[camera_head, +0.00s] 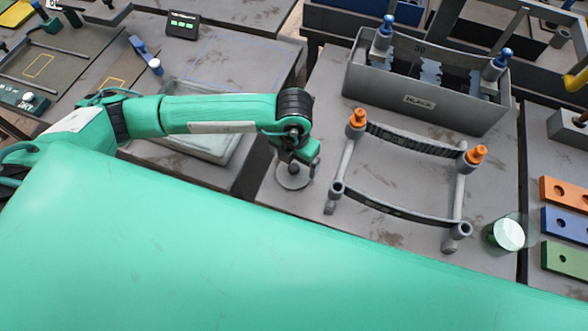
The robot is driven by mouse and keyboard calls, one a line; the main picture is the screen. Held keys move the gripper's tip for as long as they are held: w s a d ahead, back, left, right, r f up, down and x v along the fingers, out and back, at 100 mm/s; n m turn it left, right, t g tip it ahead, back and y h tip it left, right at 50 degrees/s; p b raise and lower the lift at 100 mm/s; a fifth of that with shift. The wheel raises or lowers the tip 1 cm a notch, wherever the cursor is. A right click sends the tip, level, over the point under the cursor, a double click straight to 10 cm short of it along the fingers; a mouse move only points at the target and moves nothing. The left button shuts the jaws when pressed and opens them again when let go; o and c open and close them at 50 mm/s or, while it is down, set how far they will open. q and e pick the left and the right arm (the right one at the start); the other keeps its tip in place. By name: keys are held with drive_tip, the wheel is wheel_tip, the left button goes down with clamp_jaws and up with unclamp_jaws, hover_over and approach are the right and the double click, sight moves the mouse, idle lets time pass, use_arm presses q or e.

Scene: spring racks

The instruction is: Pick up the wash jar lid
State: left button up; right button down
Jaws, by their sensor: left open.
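A round grey disc, which looks like the wash jar lid (291,182), lies on the grey table left of the spring rack. My left gripper (303,170) points down right over it, with its fingers open. The gripper covers the upper right part of the disc, and I cannot tell if the fingers touch it. A small clear glass jar (509,234) with a pale inside stands at the right edge of this table. My right gripper is not in view.
A grey rack frame (400,137) with orange knobs stands between disc and jar. Behind it is a grey box (400,91) with blue knobs. A clear tray (199,146) lies beneath my left arm. Orange, blue and green blocks (565,223) lie at the right.

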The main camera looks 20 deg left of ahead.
sight(293, 168)
use_arm(q)
drive_tip(key=shift+f+p, duration=0.3)
wheel_tip(293, 168, down, 3)
drive_tip(key=shift+s+f+p, duration=0.15)
drive_tip(key=shift+p, duration=0.8)
drive_tip(key=shift+f, duration=0.65)
drive_tip(key=c, duration=0.6)
drive_tip(key=shift+c, duration=0.2)
drive_tip(key=shift+r, duration=0.15)
